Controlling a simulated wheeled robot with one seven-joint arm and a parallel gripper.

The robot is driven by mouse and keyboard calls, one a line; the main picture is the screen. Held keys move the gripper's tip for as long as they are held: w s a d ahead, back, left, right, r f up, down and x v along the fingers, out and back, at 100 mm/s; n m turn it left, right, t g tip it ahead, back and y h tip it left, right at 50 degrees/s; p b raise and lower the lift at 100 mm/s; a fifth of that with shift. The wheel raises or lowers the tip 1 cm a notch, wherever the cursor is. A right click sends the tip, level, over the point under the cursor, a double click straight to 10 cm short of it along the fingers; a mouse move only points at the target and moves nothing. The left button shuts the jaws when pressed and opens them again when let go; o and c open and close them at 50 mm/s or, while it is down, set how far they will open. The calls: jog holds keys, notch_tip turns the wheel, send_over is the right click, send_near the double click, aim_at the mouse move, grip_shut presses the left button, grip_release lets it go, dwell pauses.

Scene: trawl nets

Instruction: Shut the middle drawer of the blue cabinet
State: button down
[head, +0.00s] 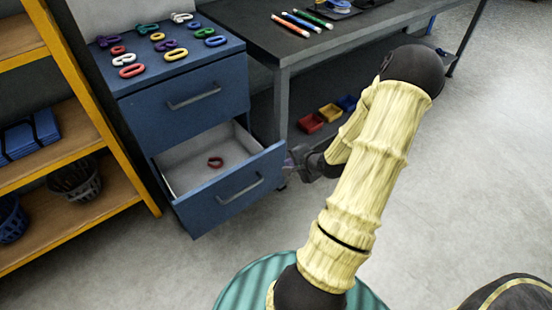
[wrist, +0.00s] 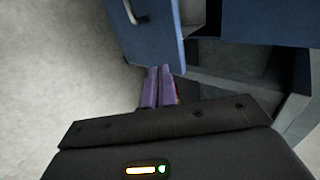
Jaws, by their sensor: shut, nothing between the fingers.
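The blue cabinet (head: 130,115) stands at the left in the head view. Its top drawer (head: 205,110) is shut. The drawer below it, the middle drawer (head: 225,200), is pulled well out, with its pale inside showing and a red ring-like clip (head: 215,162) on its floor. My gripper (head: 292,160) is at the right end of this drawer's front. In the wrist view, my purple fingers (wrist: 158,84) are together and empty, close to the edge of the drawer front (wrist: 150,42). I cannot tell whether they touch it. Anything below the open drawer is hidden.
Several coloured clips (head: 165,45) lie on the cabinet top. A grey workbench (head: 300,45) with marker pens stands to the right, with small coloured bins (head: 330,113) beneath. A yellow-framed shelf (head: 80,125) stands at the left.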

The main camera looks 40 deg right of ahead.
jog(key=b, duration=0.3)
send_near(266, 156)
notch_tip(266, 156, down, 5)
jog(key=w, duration=0.1)
jog(key=w+r, duration=0.1)
jog(key=w, duration=0.1)
jog(key=shift+w+a, duration=0.15)
jog(key=shift+w, duration=0.5)
